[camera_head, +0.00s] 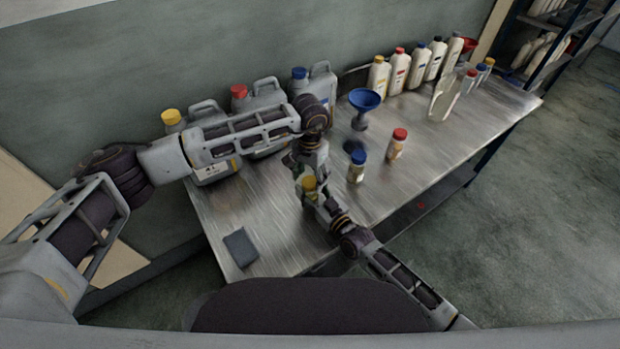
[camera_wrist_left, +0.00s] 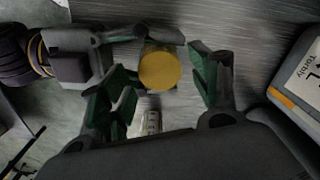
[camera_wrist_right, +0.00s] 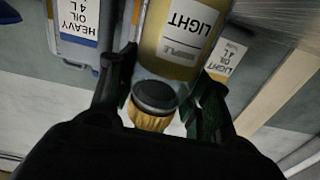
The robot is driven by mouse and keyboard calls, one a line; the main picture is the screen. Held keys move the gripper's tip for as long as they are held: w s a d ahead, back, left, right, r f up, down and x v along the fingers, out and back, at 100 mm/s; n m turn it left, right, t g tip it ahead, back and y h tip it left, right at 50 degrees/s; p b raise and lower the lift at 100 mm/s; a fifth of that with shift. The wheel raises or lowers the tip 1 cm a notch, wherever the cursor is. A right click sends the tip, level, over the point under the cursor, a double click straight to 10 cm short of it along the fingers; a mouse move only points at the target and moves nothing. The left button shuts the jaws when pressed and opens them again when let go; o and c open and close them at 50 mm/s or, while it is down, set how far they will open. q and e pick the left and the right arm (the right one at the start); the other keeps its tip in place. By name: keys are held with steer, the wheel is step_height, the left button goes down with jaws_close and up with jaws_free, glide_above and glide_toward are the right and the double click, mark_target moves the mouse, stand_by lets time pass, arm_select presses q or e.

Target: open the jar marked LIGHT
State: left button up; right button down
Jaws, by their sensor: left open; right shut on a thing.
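The jar marked LIGHT (camera_wrist_right: 185,38) has a yellow body and a white label, upside down in the right wrist view. Its ribbed yellow cap (camera_wrist_right: 150,121) is at the jar's top, with a dark band between cap and body. The cap also shows from above in the left wrist view (camera_wrist_left: 160,69) and in the head view (camera_head: 309,184). My right gripper (camera_head: 316,197) is shut on the jar's body. My left gripper (camera_wrist_left: 165,90) is open above the jar, its fingers apart on either side of the cap and not closed on it. The head view partly hides the jar.
Large grey cans with yellow, red (camera_head: 239,91) and blue caps stand along the wall. A blue funnel (camera_head: 364,100), a blue-capped jar (camera_head: 357,167) and a red-capped jar (camera_head: 397,144) stand to the right. A dark pad (camera_head: 240,247) lies at the table's near left. Several white bottles line the back.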

arm_select(q)
steer(key=shift+r, duration=1.6)
arm_select(e)
steer(key=c, duration=0.6)
jaws_free()
steer(key=shift+s+d, duration=0.1)
steer(key=shift+v, duration=5.85)
steer(key=shift+o, duration=0.3)
